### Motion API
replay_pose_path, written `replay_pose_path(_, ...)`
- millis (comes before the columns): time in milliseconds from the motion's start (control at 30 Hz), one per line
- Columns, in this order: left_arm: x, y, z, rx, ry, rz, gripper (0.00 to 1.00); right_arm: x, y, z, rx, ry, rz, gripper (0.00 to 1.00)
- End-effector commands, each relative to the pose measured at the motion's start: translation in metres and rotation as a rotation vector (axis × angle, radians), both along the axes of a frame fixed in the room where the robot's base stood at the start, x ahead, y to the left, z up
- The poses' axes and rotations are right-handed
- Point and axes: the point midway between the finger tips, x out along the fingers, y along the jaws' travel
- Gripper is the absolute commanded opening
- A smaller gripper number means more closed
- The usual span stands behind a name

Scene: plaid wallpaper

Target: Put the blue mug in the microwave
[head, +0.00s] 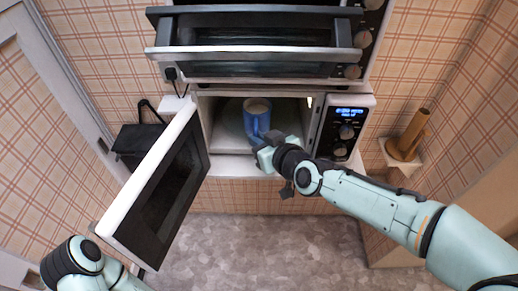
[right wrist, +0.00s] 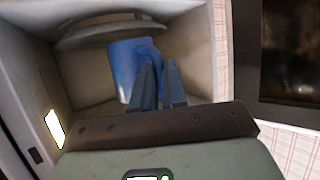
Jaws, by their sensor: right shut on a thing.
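The blue mug (head: 256,121) is upright inside the open microwave (head: 345,128), near the middle of the cavity. My right gripper (head: 266,143) reaches in through the front opening and is shut on the mug's near side, at the handle. In the right wrist view the mug (right wrist: 127,72) shows beyond the closed fingers (right wrist: 160,85), close to the round turntable (right wrist: 112,35). I cannot tell whether the mug touches the turntable. The microwave door (head: 165,185) stands wide open to the left. My left arm shows at the lower left, but its gripper is out of view.
An oven with an open front flap (head: 255,62) sits right above the microwave. A black box-like item (head: 138,143) is behind the door at the left. A brown wooden object (head: 409,136) stands on a small ledge at the right. The floor below is clear.

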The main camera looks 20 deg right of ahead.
Motion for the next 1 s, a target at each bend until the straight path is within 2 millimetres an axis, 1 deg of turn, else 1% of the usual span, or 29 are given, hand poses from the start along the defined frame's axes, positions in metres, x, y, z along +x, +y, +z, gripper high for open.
replay_pose_path(33,-0.001,0.000,-0.001,0.000,0.001,0.000,0.43,0.006,-0.001,0.001,0.000,-0.005,-0.001,0.00)
replay_pose_path(500,-0.008,0.000,-0.012,0.000,0.009,0.000,0.43,0.052,-0.015,-0.001,0.000,-0.005,-0.001,0.00)
replay_pose_path(733,-0.010,0.000,-0.014,0.001,0.011,0.000,0.43,0.075,-0.022,-0.001,0.000,-0.005,-0.001,0.00)
replay_pose_path(1000,-0.009,0.000,-0.012,0.000,0.010,0.000,0.43,0.098,-0.028,-0.001,0.000,-0.005,-0.001,0.00)
